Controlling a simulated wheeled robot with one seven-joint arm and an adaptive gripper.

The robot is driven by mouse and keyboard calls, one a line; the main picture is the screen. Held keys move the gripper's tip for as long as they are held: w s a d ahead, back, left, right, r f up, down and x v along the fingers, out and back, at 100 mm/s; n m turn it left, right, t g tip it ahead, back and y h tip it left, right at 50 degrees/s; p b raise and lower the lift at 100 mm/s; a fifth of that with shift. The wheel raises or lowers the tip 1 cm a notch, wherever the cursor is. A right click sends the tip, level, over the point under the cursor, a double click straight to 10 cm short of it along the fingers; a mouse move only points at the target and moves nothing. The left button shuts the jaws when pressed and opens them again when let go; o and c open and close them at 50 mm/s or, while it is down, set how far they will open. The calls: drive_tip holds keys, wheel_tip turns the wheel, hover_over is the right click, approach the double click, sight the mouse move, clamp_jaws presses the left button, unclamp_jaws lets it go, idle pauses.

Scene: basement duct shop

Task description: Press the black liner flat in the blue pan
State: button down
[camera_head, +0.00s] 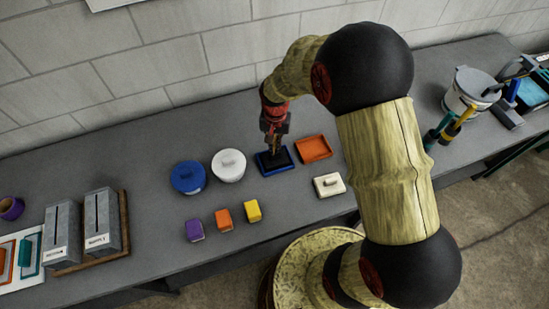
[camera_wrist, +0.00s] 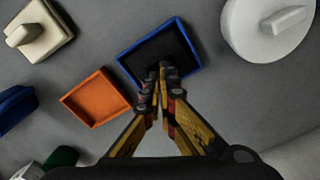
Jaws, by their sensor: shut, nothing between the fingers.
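The blue pan (camera_head: 260,170) sits on the grey bench, with the black liner (camera_head: 283,158) inside it. In the wrist view the blue pan (camera_wrist: 122,58) shows its rim around the dark liner (camera_wrist: 172,43). My gripper (camera_head: 274,152) points down over the pan, shut and empty. In the wrist view the shut fingertips (camera_wrist: 160,72) overlap the near part of the liner. I cannot tell whether they touch it. The fingers hide part of the liner and the near rim.
An orange tray (camera_head: 313,149) lies right of the pan and a white lidded pot (camera_head: 228,166) left of it. A blue lidded pot (camera_head: 187,177), a cream lidded block (camera_head: 328,185) and purple (camera_head: 194,230), orange (camera_head: 223,219) and yellow (camera_head: 252,210) blocks stand nearby.

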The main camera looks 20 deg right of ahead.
drive_tip(key=shift+f+b, duration=0.6)
drive_tip(key=shift+f, duration=0.45)
idle(0.4)
drive_tip(key=shift+s+f, duration=0.1)
idle(1.1)
wheel_tip(320, 180, up, 8)
drive_tip(key=p, duration=0.5)
idle(0.6)
idle(0.4)
